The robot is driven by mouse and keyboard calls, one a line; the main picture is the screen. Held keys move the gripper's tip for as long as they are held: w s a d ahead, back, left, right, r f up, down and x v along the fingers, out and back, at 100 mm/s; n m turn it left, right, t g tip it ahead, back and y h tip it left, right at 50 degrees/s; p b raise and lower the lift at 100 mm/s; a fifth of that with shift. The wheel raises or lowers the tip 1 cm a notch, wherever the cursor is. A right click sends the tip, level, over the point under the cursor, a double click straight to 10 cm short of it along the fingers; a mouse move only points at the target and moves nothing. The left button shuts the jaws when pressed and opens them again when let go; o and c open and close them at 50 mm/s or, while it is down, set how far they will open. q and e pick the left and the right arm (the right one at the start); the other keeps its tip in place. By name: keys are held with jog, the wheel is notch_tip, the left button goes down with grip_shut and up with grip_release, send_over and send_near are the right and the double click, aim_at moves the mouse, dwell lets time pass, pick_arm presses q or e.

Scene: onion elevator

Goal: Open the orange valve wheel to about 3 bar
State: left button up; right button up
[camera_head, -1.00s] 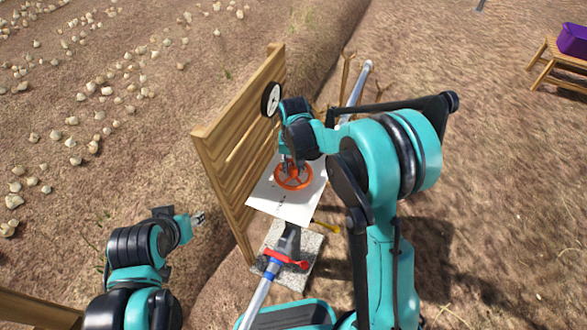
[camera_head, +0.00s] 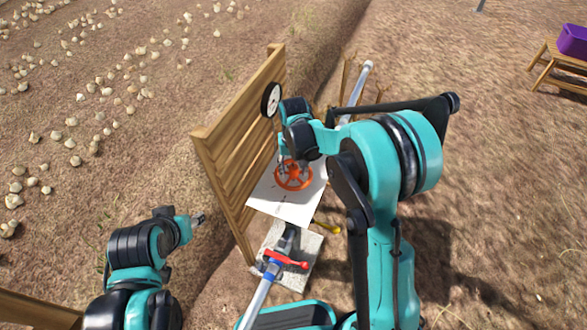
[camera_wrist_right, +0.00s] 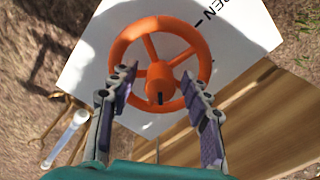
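The orange valve wheel (camera_head: 294,175) sits over a white sheet (camera_head: 290,208) beside the wooden panel. In the right wrist view the wheel (camera_wrist_right: 160,75) shows its spokes and hub, with part of the word "OPEN" on the sheet (camera_wrist_right: 255,40). My right gripper (camera_wrist_right: 164,88) is open, with its two fingers apart on either side of the hub, over the wheel; whether they touch it I cannot tell. In the head view the right gripper (camera_head: 283,165) is at the wheel's upper left. The round gauge (camera_head: 271,100) is on the panel; its reading is too small to tell. My left gripper (camera_head: 199,220) is away from the wheel.
A wooden slatted panel (camera_head: 235,135) stands left of the wheel. A grey pipe with a red lever handle (camera_head: 286,259) is below, by a concrete block (camera_head: 309,250). A purple crate (camera_head: 573,40) stands on a wooden bench (camera_head: 556,67) at the far right. Onions lie on the soil at left.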

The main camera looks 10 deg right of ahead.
aim_at(294, 167)
notch_tip(294, 167, up, 12)
dwell(0.6)
dwell(0.4)
jog(key=s+d+t, duration=0.3)
jog(key=s, duration=0.6)
jog(key=s+d+r+t+b, duration=0.1)
jog(key=s+d+t, duration=0.2)
jog(key=s, duration=0.7)
jog(key=shift+s+d+n+t, duration=0.3)
jog(key=shift+d+n+t, duration=0.1)
jog(key=shift+t, duration=0.2)
jog(key=shift+w+r, duration=0.1)
dwell(1.7)
